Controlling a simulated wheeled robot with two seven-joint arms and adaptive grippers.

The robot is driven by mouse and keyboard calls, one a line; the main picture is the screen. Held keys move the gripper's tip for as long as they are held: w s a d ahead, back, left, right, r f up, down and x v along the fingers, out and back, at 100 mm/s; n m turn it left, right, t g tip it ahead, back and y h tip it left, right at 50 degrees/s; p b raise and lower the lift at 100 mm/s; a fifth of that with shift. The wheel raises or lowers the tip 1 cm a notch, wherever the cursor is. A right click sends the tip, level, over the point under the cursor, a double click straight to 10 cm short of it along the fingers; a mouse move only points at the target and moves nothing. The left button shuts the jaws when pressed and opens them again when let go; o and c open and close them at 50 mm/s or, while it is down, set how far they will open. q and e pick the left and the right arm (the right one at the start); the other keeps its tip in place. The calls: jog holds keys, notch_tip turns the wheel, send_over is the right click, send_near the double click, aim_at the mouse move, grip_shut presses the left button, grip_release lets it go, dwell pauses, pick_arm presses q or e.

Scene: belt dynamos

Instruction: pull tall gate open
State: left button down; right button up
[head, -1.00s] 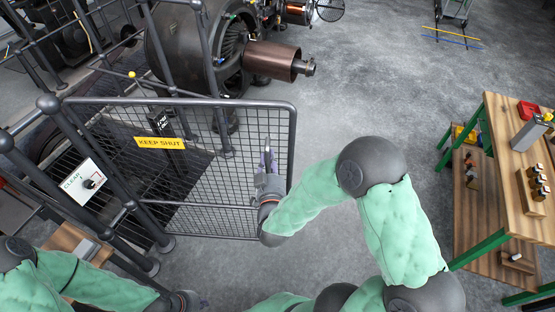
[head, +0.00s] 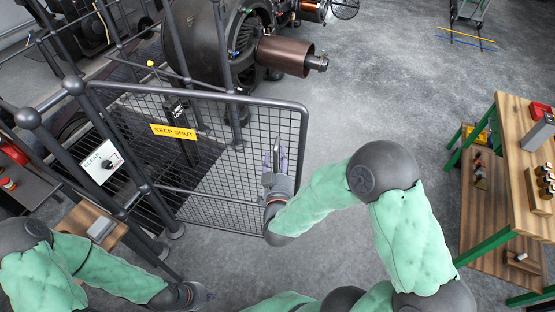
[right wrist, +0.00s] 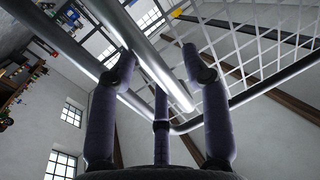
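The tall gate is a grey tube frame with wire mesh (head: 240,109) and a yellow KEEP SHUT sign (head: 173,131), left of centre in the head view. My right gripper (head: 277,155) is at the gate's right side, near its upright edge. In the right wrist view, my right gripper (right wrist: 158,60) has its fingers spread, with a grey gate tube (right wrist: 160,70) running between them in the picture; firm contact cannot be told. My left gripper (head: 205,296) is low in the head view, away from the gate, its fingers too small to read.
A panel with a dark knob (head: 101,162) is on the railing left of the gate. A large dynamo (head: 225,50) with a copper drum (head: 285,56) stands behind. A wooden workbench (head: 512,150) is at right. Open grey floor lies between gate and bench.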

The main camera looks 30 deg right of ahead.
jog(key=v, duration=1.2)
dwell(0.6)
jog(key=w+a+f+n+g+y, duration=0.1)
jog(key=w+a+f+g+y, duration=0.2)
jog(key=f, duration=0.5)
jog(key=w+a+f+n+g+y, duration=0.15)
jog(key=f+g+y, duration=0.25)
jog(key=f, duration=0.4)
jog(key=s+a+f+g+y, duration=0.2)
jog(key=s+f+g, duration=0.2)
jog(key=s+f, duration=0.2)
jog(key=s+a+f+g+y+p, duration=0.1)
jog(key=s+a+f+g+y, duration=0.1)
jog(key=s+f, duration=0.4)
notch_tip(320, 180, down, 2)
jog(key=a+g, duration=0.1)
jog(key=g, duration=0.1)
jog(key=shift+s+a+g+y, duration=0.3)
jog(key=shift+s+g+y, duration=0.05)
jog(key=shift+g+y, duration=0.05)
dwell(0.4)
